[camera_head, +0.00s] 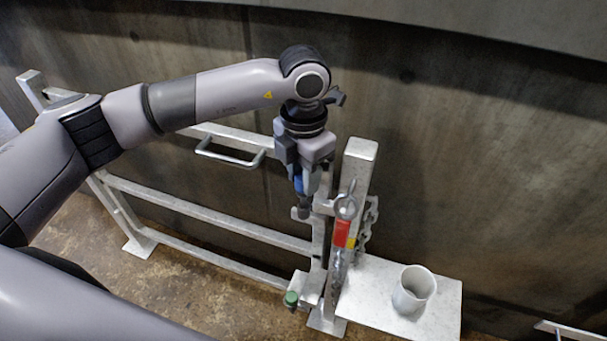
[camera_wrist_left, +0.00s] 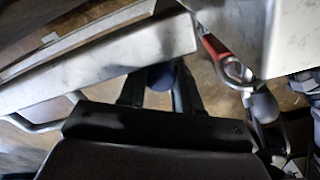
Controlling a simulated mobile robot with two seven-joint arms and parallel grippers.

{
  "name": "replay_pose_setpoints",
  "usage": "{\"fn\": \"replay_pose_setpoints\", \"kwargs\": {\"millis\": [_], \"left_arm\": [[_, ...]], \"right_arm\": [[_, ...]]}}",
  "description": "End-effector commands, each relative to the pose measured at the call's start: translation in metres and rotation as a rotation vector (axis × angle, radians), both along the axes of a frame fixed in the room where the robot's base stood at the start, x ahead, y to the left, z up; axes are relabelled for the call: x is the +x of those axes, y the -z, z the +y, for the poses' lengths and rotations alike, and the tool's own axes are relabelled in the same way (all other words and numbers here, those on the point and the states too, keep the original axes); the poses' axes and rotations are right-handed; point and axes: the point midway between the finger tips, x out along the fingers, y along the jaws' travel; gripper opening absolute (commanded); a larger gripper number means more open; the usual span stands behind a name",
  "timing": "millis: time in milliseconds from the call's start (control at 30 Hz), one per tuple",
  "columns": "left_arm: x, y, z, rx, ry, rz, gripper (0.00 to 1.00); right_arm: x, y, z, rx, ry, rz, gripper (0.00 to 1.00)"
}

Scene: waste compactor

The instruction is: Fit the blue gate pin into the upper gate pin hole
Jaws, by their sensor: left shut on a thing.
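My left gripper (camera_head: 301,190) points down beside the gate's post and is shut on the blue gate pin. The blue pin (camera_head: 298,184) shows as a small blue patch between the fingers. It also shows in the left wrist view (camera_wrist_left: 160,78) as a dark blue round end between the two fingertips. The gripper is at the upper end of the metal gate (camera_head: 210,210), left of the square post (camera_head: 357,165). The upper gate pin hole is not clearly visible; I cannot tell whether the pin's lower end is in it. My right gripper is out of view.
A green-topped pin (camera_head: 291,298) is at the lower bracket (camera_head: 310,286). A red and yellow fitting (camera_head: 341,233) with a ring and chain (camera_head: 367,225) hangs by the post. A white cup (camera_head: 412,289) stands on the plate (camera_head: 445,300) at right. A dark wall lies behind.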

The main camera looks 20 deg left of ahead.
Motion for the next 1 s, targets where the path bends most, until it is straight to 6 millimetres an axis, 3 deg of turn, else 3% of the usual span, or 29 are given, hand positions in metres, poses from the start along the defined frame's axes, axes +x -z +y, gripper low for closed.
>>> {"fn": "replay_pose_setpoints", "kwargs": {"millis": [1000], "left_arm": [[0.0,-0.041,0.0,-0.001,-0.001,-0.001,0.04]], "right_arm": [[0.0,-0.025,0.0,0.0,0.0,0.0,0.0]]}}
